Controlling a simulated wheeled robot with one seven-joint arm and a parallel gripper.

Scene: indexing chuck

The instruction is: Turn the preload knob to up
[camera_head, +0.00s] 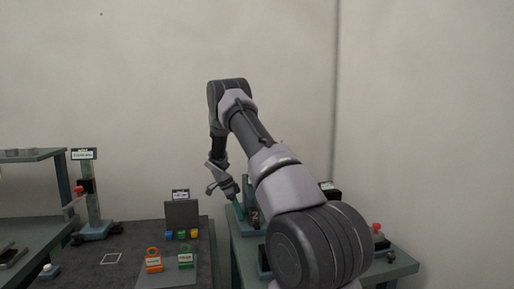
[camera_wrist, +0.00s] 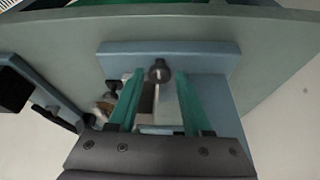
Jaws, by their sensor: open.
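In the wrist view a dark round knob (camera_wrist: 159,70) shows between the fingertips of my gripper (camera_wrist: 160,76), in front of a blue-grey block (camera_wrist: 205,55). No label is readable on it, so I cannot confirm that it is the preload knob, nor tell which way it points. The two green fingers stand apart, one on each side of the knob, with visible gaps. In the head view my gripper (camera_head: 231,189) is tilted down at the left edge of the right-hand bench (camera_head: 400,266). The knob is hidden there.
A red-topped part (camera_head: 377,231) stands on the bench's right. To the left, a dark surface holds an orange piece (camera_head: 153,260), a green piece (camera_head: 185,257) and a grey panel (camera_head: 181,213) with coloured blocks. A post with a sign (camera_head: 92,192) stands further left.

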